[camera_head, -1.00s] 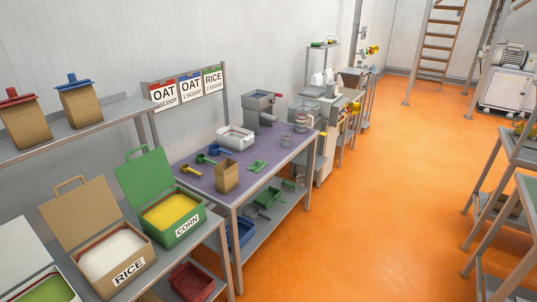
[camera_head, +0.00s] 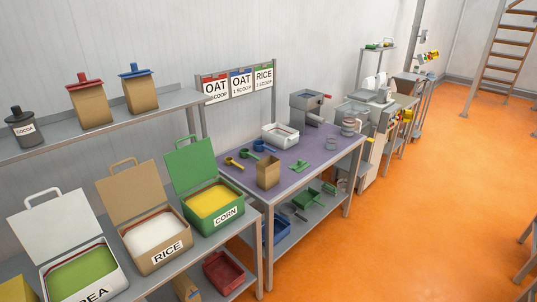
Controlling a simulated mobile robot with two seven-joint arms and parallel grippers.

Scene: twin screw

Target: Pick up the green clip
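A small green piece (camera_head: 299,166), which looks like the green clip, lies on the purple-topped table (camera_head: 318,150). It is to the right of an open brown paper bag (camera_head: 268,172). At this size its exact shape is hard to tell. A red clip (camera_head: 84,79) and a blue clip (camera_head: 134,72) sit on top of two brown bags on the upper left shelf. Neither of my grippers is in view.
Yellow, green and blue scoops (camera_head: 238,163) and a white tray (camera_head: 280,136) share the purple table. Open bins of rice (camera_head: 152,232), corn (camera_head: 213,200) and green grain stand on the left bench. The orange floor (camera_head: 400,240) in front is clear.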

